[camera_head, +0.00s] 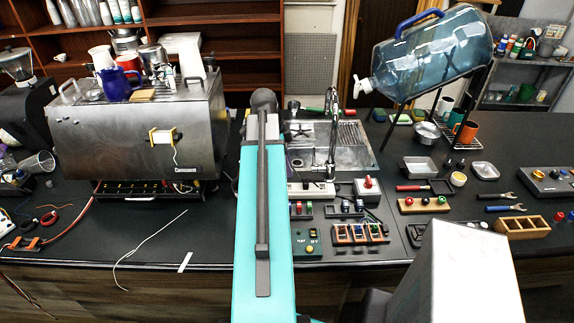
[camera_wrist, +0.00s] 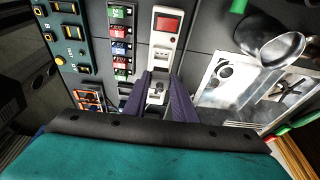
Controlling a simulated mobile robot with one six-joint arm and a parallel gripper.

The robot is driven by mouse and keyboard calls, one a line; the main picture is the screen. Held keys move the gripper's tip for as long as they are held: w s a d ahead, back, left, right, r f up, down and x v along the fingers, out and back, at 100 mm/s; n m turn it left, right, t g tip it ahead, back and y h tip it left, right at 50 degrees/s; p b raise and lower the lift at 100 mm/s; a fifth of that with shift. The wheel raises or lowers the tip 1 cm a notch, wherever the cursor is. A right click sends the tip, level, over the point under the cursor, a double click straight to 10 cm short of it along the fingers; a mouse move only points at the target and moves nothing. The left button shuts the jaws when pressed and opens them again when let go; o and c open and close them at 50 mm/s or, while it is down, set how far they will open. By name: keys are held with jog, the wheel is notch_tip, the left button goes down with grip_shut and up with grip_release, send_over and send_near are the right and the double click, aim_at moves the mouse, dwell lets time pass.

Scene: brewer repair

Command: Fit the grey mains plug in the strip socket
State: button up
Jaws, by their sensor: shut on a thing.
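The strip socket is a white strip with a red switch (camera_wrist: 165,35) running down the middle of the wrist view. In the head view its white body (camera_head: 312,190) shows just right of my turquoise arm. My gripper (camera_wrist: 158,88) has two purple fingers pointing at the near end of the strip. A small grey piece, the mains plug (camera_wrist: 156,90), sits between the fingers, and they are shut on it. It overlaps the strip's near end in the picture. I cannot tell whether its pins are in the socket. In the head view my arm hides most of the gripper.
A sink (camera_head: 350,145) with a tall tap lies right of the strip. Coloured switch blocks (camera_wrist: 120,42) and a green panel (camera_wrist: 68,42) stand close left in the wrist view. A steel brewer (camera_head: 135,135) is left; a tilted water bottle (camera_head: 435,55) is back right.

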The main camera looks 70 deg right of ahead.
jog(key=shift+f+b, duration=1.3)
jog(key=shift+f, duration=1.05)
jog(key=shift+f+b, duration=0.3)
jog(key=shift+f, duration=0.4)
dwell(1.4)
jog(key=o, duration=1.1)
jog(key=shift+b+v, duration=1.9)
jog(key=shift+v, duration=5)
jog(key=shift+w+a, duration=0.1)
